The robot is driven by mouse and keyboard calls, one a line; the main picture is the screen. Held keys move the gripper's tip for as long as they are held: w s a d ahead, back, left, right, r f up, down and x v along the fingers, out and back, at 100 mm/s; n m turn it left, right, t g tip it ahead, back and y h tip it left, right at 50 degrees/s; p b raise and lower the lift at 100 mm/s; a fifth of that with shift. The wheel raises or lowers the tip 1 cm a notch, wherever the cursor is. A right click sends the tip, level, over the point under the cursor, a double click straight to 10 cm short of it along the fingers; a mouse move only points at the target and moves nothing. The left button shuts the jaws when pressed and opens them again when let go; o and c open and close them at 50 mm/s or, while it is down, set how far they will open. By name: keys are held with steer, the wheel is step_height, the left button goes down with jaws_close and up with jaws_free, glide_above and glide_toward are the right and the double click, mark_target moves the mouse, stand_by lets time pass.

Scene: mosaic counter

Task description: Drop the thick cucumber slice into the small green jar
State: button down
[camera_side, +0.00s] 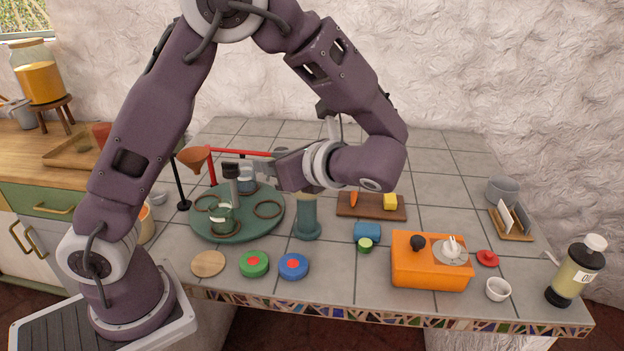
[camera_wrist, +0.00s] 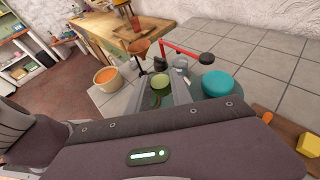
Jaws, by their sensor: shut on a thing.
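My gripper (camera_side: 243,172) is over the green round tray and points left in the side view. In the wrist view its fingers close on a round, pale green thing that looks like the thick cucumber slice (camera_wrist: 160,81). In the side view the held piece cannot be made out. The small green jar (camera_side: 223,218) stands on the tray, below and a little left of my gripper. Its top looks pale and it stands apart from my fingers. Another green slice (camera_side: 365,245) sits on the counter in front of a blue block.
The tray (camera_side: 254,231) also carries rings and a blue jar (camera_side: 247,180). A teal pedestal (camera_side: 307,217) stands to its right. An orange funnel (camera_side: 194,156) and red bar (camera_side: 240,152) are behind. Lids (camera_side: 254,263) lie in front. An orange box (camera_side: 428,272) is at right.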

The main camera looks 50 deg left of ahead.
steer(key=s+a+n+g+h, duration=0.1)
steer(key=s+a+n+g, duration=0.2)
steer(key=s+a, duration=0.5)
steer(key=shift+w+a+f, duration=0.1)
steer(key=shift+a+f, duration=0.15)
steer(key=shift+f, duration=1.45)
steer(key=shift+w+a+f, duration=0.15)
steer(key=shift+a+f, duration=0.1)
steer(key=shift+f, duration=1.45)
steer(key=shift+w+a+f, duration=0.1)
steer(key=shift+a+f, duration=0.15)
steer(key=shift+f, duration=1.45)
steer(key=shift+f, duration=0.35)
steer(key=c, duration=1.1)
jaws_free()
steer(key=shift+o, duration=0.2)
step_height(320, 180, up, 7)
